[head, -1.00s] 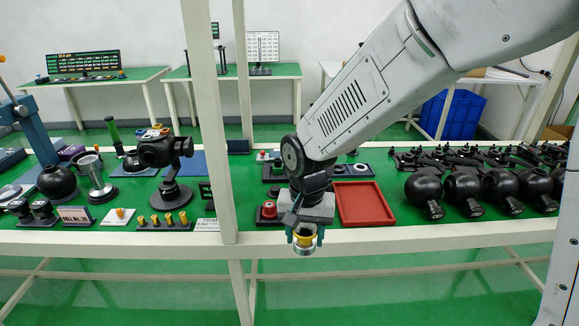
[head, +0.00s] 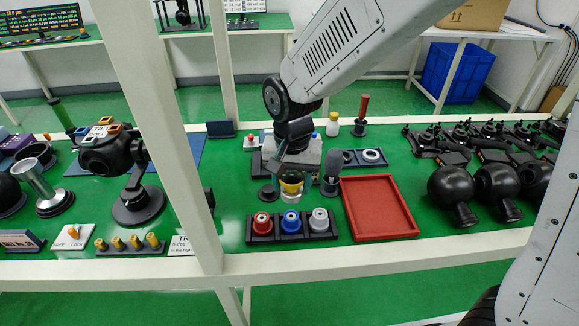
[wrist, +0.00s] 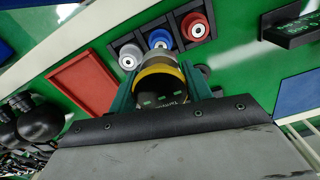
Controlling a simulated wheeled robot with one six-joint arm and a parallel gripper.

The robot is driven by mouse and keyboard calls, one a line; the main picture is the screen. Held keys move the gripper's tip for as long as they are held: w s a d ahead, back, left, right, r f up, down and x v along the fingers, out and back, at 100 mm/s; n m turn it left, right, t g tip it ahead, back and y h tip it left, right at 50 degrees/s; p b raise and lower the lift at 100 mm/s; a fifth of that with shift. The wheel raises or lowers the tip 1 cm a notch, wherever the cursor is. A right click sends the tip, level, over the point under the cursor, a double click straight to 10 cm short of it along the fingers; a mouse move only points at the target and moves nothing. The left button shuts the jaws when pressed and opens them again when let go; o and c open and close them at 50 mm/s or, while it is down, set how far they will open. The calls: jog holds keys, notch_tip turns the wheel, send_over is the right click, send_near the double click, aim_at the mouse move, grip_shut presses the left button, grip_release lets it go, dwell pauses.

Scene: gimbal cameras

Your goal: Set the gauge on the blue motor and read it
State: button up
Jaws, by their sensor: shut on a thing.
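My gripper (head: 291,184) is shut on the gauge (head: 291,195), a short cylinder with a yellow band and a pale lower end. In the wrist view the gauge (wrist: 158,72) sits between the teal fingers and shows a dark face with small green marks. The blue motor (head: 291,222) stands in the middle slot of a black three-slot holder (head: 277,237), between a red motor (head: 263,223) and a silver motor (head: 319,220). In the head view the gauge is behind the blue motor and looks apart from it. In the wrist view the gauge partly hides the blue motor (wrist: 159,39).
A red tray (head: 378,232) lies right of the holder. A white post (head: 160,140) rises on the left, near a black gimbal camera (head: 112,155). Black ball-shaped units (head: 450,187) stand at the right. A dark upright part (head: 331,165) stands close right of the gripper.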

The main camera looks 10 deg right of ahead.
jog(key=shift+a, duration=0.1)
dwell(0.3)
send_over(291, 216)
jog(key=shift+f, duration=2.9)
jog(key=shift+f, duration=1.2)
jog(key=o, duration=1.2)
notch_tip(291, 216, up, 8)
jog(key=shift+f, duration=0.1)
